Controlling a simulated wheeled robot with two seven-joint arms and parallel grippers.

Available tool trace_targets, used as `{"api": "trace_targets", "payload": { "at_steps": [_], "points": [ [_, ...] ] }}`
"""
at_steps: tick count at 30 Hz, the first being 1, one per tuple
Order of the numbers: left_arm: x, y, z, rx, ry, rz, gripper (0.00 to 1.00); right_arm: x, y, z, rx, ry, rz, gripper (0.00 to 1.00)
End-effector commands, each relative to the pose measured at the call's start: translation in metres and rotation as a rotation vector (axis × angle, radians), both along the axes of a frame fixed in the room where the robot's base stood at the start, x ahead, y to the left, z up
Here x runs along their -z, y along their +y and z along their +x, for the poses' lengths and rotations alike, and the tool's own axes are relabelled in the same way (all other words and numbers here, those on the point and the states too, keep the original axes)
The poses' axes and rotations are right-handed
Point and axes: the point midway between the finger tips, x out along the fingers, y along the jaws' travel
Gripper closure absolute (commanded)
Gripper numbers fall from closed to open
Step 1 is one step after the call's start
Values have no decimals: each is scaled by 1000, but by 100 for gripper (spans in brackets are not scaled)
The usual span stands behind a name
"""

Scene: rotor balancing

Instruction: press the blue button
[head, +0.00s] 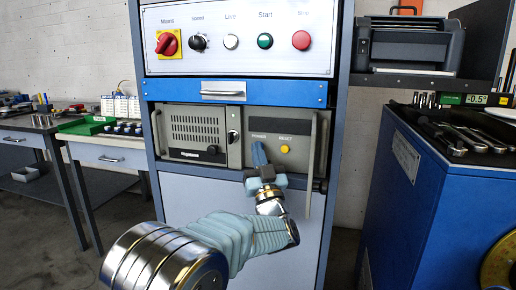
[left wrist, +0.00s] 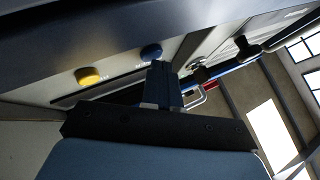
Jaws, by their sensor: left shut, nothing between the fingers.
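The blue button (left wrist: 151,52) shows in the left wrist view on a panel, just beyond the tips of my left gripper (left wrist: 162,70). In the head view my left gripper (head: 258,152) is shut, empty and pointed at the lower right panel (head: 296,165) of the cabinet. My right gripper is not in view.
Upright handles, one of them (head: 309,165) to the right, stand out from the panel. Above is a blue drawer (head: 280,92) and a panel with a red rotary switch (head: 167,43), green button (head: 265,41) and red button (head: 301,40). A blue cabinet (head: 420,200) stands at the right.

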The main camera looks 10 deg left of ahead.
Motion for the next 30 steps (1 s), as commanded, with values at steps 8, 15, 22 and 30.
{"api": "trace_targets", "payload": {
  "at_steps": [8, 15, 22, 30],
  "points": [
    [0, 0, 1, 0, 0, 0, 100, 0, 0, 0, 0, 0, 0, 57],
    [1, 0, -3, 1, 0, -2, 100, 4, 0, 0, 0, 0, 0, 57],
    [1, 0, -15, 1, 0, -2, 100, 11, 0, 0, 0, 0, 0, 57],
    [0, 0, -15, 0, 0, 0, 100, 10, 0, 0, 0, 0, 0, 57]
  ]
}}
